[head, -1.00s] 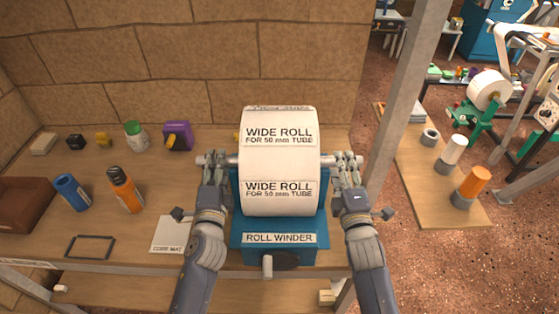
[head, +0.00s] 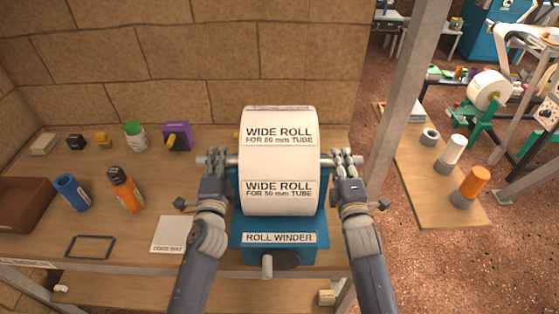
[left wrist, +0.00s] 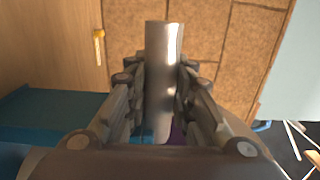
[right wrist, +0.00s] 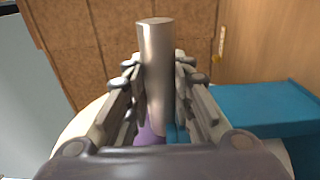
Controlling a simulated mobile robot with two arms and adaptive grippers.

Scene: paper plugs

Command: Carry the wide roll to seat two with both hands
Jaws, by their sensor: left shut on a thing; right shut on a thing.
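The wide roll (head: 279,166) is a large cream roll with two printed labels, at the blue roll winder (head: 279,239) on the bench. A metal bar (head: 230,161) sticks out at both ends of the roll. My left gripper (head: 216,160) is shut on the bar's left end; the bar shows between its fingers in the left wrist view (left wrist: 164,75). My right gripper (head: 344,158) is shut on the bar's right end, which also shows in the right wrist view (right wrist: 156,75). The roll hides much of the winder. I cannot identify seat two by any label.
Bottles, a purple dispenser (head: 178,137), a black frame (head: 90,247) and a white core mat (head: 170,233) lie left of the winder. A grey post (head: 398,115) stands to the right. Beyond it are a side table (head: 435,205) and a green stand (head: 482,123) bearing a white roll.

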